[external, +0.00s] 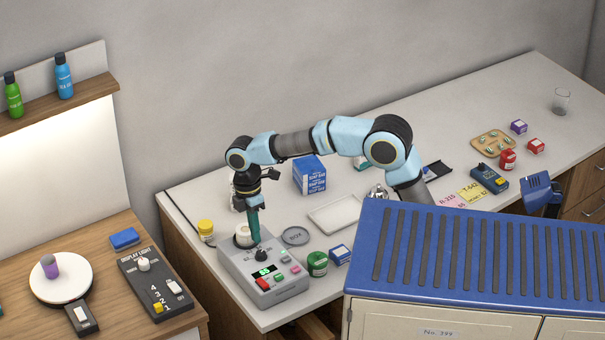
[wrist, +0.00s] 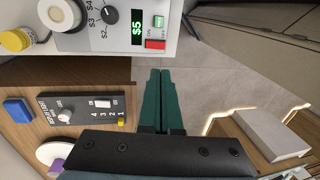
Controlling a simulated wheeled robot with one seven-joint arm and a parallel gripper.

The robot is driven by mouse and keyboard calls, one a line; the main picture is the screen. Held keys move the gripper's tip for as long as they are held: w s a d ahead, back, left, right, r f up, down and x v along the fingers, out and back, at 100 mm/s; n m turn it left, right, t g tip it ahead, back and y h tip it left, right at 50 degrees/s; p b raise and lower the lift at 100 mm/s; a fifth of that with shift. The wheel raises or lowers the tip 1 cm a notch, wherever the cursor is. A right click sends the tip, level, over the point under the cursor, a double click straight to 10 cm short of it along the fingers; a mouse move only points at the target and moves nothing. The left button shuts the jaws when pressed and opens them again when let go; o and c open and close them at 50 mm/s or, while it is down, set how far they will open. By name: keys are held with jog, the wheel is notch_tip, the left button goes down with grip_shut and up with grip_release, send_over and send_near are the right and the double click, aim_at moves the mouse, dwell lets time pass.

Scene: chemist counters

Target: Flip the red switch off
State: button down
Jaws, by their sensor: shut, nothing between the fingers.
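The red switch (external: 262,283) is on the front left of the sloped grey device (external: 233,264). In the wrist view the red switch (wrist: 155,44) shows as a red block beside a green one (wrist: 159,22), near a lit green display (wrist: 138,27). My gripper (external: 257,244) points down over the device with its teal fingers pressed together. In the wrist view the shut fingertips (wrist: 160,72) appear just below the red switch in the picture, with a gap between. They hold nothing. Which way the switch is tilted is too small to tell.
A dark knob (external: 261,256) and small coloured buttons share the panel. The display-light panel (external: 142,283) has other switches on the wooden counter.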

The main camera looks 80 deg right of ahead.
aim_at(264, 284)
jog(key=shift+f, duration=0.1)
jog(key=f+p, duration=0.1)
jog(key=f, duration=0.3)
jog(key=s+a+f+p, duration=0.1)
jog(key=f, duration=0.4)
jog(key=f+p, duration=0.1)
jog(key=f, duration=0.3)
jog(key=shift+s+a+f+p, duration=0.35)
jog(key=shift+s, duration=0.05)
